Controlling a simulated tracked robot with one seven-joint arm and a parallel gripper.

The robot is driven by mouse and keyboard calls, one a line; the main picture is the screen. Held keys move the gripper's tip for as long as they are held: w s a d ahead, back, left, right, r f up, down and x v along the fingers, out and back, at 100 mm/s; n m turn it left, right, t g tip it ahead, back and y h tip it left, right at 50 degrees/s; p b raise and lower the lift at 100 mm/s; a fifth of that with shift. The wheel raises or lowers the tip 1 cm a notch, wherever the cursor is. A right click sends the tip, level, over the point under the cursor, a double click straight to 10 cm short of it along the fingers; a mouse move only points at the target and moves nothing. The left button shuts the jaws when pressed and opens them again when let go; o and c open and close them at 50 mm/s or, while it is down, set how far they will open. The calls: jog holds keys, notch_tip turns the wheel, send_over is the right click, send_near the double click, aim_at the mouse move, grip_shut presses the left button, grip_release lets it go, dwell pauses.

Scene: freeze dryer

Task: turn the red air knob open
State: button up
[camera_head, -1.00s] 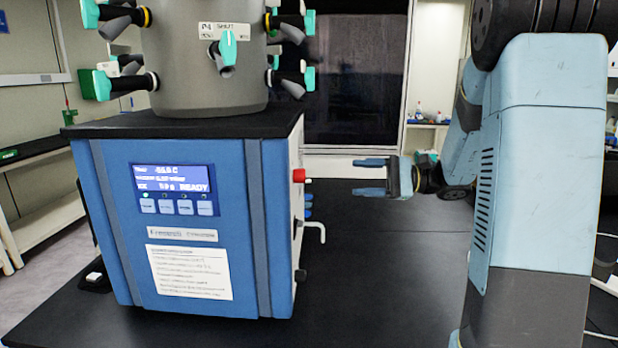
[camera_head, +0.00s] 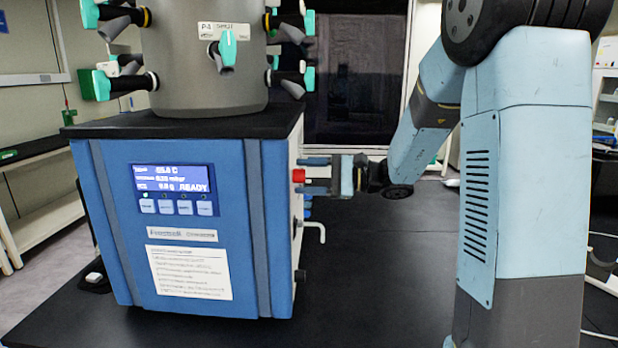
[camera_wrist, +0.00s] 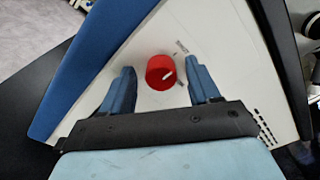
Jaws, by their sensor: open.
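The red air knob (camera_head: 299,176) sticks out from the right side panel of the blue freeze dryer (camera_head: 200,250). In the wrist view the round red knob (camera_wrist: 160,71) shows a white mark on its face and sits on a pale panel. My gripper (camera_head: 315,175) is open at the dryer's right side, with one finger above the knob and one below it in the head view. In the wrist view its two blue fingers (camera_wrist: 160,85) stand on either side of the knob, with a gap on each side. Whether the fingertips touch the panel cannot be told.
Below the knob, a white bent pipe (camera_head: 315,230) and small blue fittings stick out of the same side panel. A grey drum (camera_head: 205,80) with several teal-handled valves stands on top.

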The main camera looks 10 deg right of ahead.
jog(key=shift+c, duration=0.3)
jog(key=c, duration=0.9)
jog(key=shift+d+f, duration=0.1)
jog(key=shift+d, duration=0.1)
jog(key=shift+c, duration=0.4)
jog(key=shift+a, duration=0.2)
jog(key=shift+a+m, duration=0.1)
jog(key=shift+m, duration=8.8)
